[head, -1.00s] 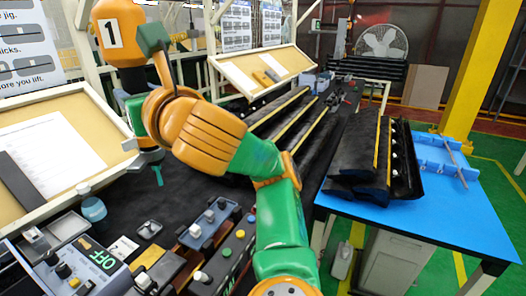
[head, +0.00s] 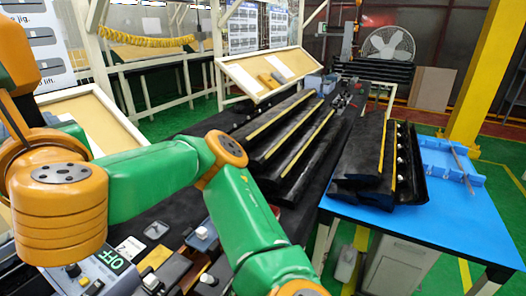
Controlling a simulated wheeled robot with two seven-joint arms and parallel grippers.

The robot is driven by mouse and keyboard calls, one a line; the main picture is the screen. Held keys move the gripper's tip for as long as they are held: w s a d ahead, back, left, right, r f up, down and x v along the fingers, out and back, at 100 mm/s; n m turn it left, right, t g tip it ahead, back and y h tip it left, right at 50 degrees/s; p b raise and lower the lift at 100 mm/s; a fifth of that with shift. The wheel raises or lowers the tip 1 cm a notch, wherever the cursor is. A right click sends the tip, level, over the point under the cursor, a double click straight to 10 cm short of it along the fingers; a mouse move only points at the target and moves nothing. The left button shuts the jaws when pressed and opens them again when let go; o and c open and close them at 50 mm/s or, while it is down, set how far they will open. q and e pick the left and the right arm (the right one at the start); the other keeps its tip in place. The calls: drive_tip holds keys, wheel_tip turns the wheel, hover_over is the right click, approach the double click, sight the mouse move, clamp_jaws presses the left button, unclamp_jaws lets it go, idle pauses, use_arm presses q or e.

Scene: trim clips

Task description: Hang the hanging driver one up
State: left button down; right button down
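I cannot make out a hanging driver in the current head view. A yellow coiled cord (head: 150,42) sags between the posts at the back left; whether a driver hangs on it does not show. One of my green and orange arms rises from the bottom middle and bends across to the left edge. An orange part at the upper left edge is cut off by the frame. Neither gripper's fingertips are in view, so what they hold is hidden.
Long black trim pieces (head: 290,140) lie on the dark bench. More dark trim (head: 362,160) and a blue fixture (head: 450,160) are on the blue table (head: 430,222). A slanted board (head: 268,72) stands behind. A control box reading OFF (head: 105,270) is at the lower left.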

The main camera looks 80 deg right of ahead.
drive_tip(key=shift+d+r+p, duration=0.1)
drive_tip(key=shift+r+p, duration=0.3)
drive_tip(key=shift+r, duration=0.6)
unclamp_jaws()
idle(0.4)
drive_tip(key=shift+s, duration=0.1)
